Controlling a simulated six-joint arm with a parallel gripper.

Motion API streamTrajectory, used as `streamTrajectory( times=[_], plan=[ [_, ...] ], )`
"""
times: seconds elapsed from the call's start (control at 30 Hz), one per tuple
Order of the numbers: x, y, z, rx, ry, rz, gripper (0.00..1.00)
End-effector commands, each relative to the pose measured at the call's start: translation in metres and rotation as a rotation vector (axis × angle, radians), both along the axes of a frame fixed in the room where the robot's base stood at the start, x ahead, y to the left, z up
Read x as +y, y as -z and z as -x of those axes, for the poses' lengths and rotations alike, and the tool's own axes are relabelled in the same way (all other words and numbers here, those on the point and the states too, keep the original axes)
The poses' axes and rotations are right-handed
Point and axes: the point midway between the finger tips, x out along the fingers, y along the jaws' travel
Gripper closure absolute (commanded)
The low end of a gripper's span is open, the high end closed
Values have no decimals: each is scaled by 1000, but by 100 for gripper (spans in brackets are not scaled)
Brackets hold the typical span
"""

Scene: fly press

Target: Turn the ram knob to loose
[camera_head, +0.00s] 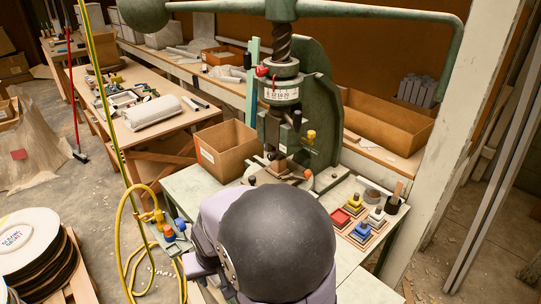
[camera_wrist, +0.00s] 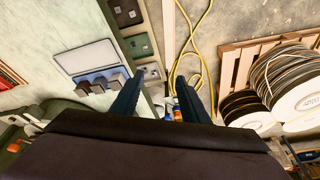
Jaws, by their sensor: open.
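The green fly press (camera_head: 325,105) stands on the bench in the head view, with a vertical screw and a numbered white collar (camera_head: 281,94). A red knob (camera_head: 262,71) sits at the collar's upper left. A yellow knob (camera_head: 311,135) sticks out at the right of the ram (camera_head: 275,130). I cannot tell for certain which is the ram knob, and no setting marks are legible. In the wrist view my gripper (camera_wrist: 158,80) is open, with two dark fingers apart and nothing between them. My own arm hides it in the head view. No press knob is recognisable in the wrist view.
A cardboard box (camera_head: 226,148) stands left of the press. Coloured blocks, including a red one (camera_head: 340,217), sit at its right. A yellow hose (camera_head: 124,215) hangs at the bench's left; it also shows beyond my fingers (camera_wrist: 205,25). Stacked discs (camera_head: 35,240) stand on the left.

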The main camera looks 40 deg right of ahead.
Motion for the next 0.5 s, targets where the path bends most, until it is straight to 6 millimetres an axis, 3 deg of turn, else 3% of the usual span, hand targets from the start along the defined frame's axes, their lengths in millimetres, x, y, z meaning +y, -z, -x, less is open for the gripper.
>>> streamTrajectory(
  times=[0.1, 0.23, 0.4, 0.5],
  plan=[
    [-58, -11, -54, -192, 238, -15, 59],
    [-125, -27, -103, -434, 476, -71, 59],
    [-211, -52, -141, -750, 727, -215, 59],
    [-254, -67, -148, -921, 838, -330, 59]
  ],
)
